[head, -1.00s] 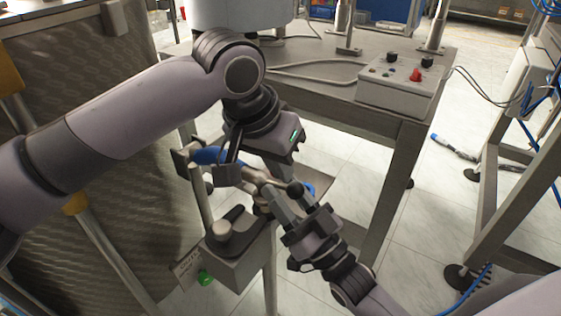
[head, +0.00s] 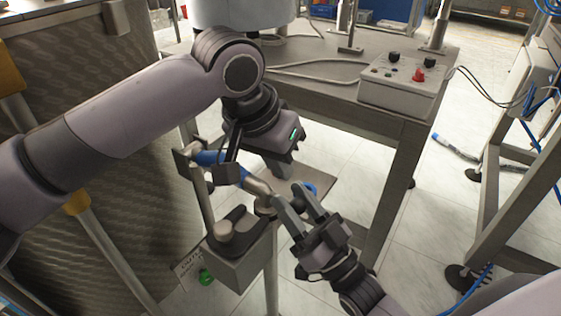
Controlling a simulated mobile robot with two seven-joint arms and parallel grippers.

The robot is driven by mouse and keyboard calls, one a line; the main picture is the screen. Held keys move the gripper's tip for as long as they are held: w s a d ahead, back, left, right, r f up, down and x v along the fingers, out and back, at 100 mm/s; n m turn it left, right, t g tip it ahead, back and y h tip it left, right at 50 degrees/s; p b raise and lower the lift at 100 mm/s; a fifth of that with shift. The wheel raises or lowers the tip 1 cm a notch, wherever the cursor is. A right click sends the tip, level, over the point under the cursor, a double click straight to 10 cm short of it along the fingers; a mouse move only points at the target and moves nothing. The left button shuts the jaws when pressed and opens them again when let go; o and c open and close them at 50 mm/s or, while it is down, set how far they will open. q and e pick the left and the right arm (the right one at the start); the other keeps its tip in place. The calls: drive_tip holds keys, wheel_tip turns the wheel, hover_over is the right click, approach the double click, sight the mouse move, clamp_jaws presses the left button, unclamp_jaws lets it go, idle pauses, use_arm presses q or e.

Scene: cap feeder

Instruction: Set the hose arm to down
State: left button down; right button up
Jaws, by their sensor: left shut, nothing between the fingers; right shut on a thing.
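The hose arm (head: 257,186) is a metal pipe with a blue hose section (head: 207,158), beside a grey post on a metal stand (head: 240,268). It slopes down to the right from the post. My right gripper (head: 287,197) is at the pipe's lower right end, shut on the hose arm; the exact contact is partly hidden by the fingers. My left gripper (head: 230,167) is shut and empty, close over the blue section and covering part of it. I cannot tell whether it touches the hose.
A metal table (head: 350,105) behind carries a grey control box (head: 400,88) with a red knob. A large metal drum (head: 100,190) stands at the left. A metal frame (head: 490,190) stands at the right. Open tiled floor lies between.

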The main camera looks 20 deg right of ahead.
drive_tip(key=v, duration=0.9)
drive_tip(key=a+f+g+h, duration=0.1)
drive_tip(key=a+g, duration=0.1)
drive_tip(key=g, duration=0.1)
drive_tip(key=a+f+g+h, duration=0.1)
drive_tip(key=a+f+g, duration=0.1)
drive_tip(key=a+g, duration=0.1)
drive_tip(key=a+f+g+h, duration=0.1)
drive_tip(key=a+f+g, duration=0.1)
drive_tip(key=a+g, duration=0.1)
drive_tip(key=shift+f+m+g, duration=0.25)
drive_tip(key=shift+m+g, duration=0.05)
drive_tip(key=shift+m, duration=0.1)
drive_tip(key=shift+s+a+f+g, duration=0.1)
drive_tip(key=shift+s+a+g, duration=0.3)
drive_tip(key=shift+s, duration=0.1)
drive_tip(key=shift+s+d+p, duration=0.1)
drive_tip(key=shift+p, duration=0.2)
use_arm(q)
drive_tip(key=shift+s+f+p, duration=0.15)
drive_tip(key=shift+f+p, duration=0.1)
drive_tip(key=shift+p, duration=0.95)
use_arm(e)
drive_tip(key=shift+s+d+r+n+h, duration=0.15)
drive_tip(key=shift+d+n+h, duration=0.15)
drive_tip(key=shift+d, duration=0.2)
drive_tip(key=shift+s+d+r+n+h, duration=0.1)
drive_tip(key=shift+s+d+n+h, duration=0.15)
drive_tip(key=shift+d, duration=0.3)
